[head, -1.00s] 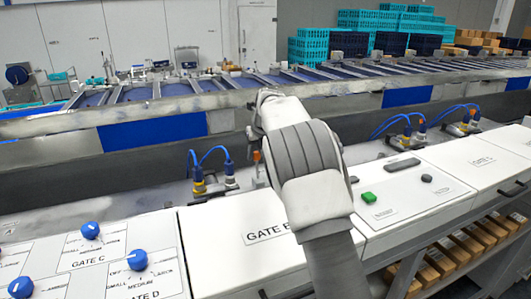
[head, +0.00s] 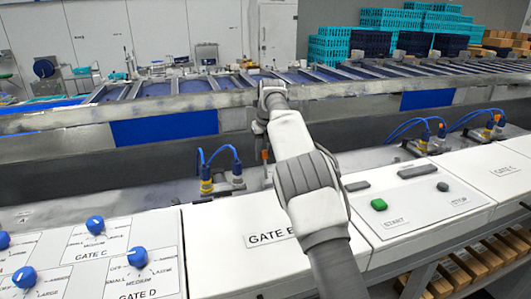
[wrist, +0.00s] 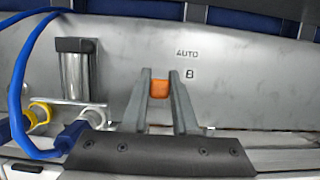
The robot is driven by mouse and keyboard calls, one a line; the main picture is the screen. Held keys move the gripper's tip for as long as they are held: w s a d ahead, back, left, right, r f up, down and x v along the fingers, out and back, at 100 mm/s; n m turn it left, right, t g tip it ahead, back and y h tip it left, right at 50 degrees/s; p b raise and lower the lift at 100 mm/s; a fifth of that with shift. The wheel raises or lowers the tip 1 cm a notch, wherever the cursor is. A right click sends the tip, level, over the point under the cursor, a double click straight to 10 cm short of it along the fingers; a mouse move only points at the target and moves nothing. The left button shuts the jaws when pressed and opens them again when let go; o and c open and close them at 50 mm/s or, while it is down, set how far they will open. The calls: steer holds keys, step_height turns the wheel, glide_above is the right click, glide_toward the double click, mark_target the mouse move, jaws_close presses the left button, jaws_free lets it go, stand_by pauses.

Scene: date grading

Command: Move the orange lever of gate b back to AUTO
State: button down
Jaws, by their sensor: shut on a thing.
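The orange lever (wrist: 160,89) stands between the two grey fingers of my gripper (wrist: 160,80) in the wrist view. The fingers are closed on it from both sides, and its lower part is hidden. The printed words AUTO and B are on the metal plate (wrist: 235,75) just right of and above the lever. In the head view, a small orange tip (head: 265,155) shows by my gripper, which is mostly hidden behind my arm. The lever's exact angle cannot be told.
A metal cylinder (wrist: 76,75) with blue hoses and a yellow fitting (wrist: 40,113) stands left of the gripper. A conveyor rail (head: 60,120) runs behind.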

mark_target(265, 158)
steer(key=shift+w+f, duration=0.1)
steer(key=shift+w, duration=0.05)
stand_by(0.3)
steer(key=c, duration=0.7)
jaws_free()
steer(key=shift+v, duration=3.8)
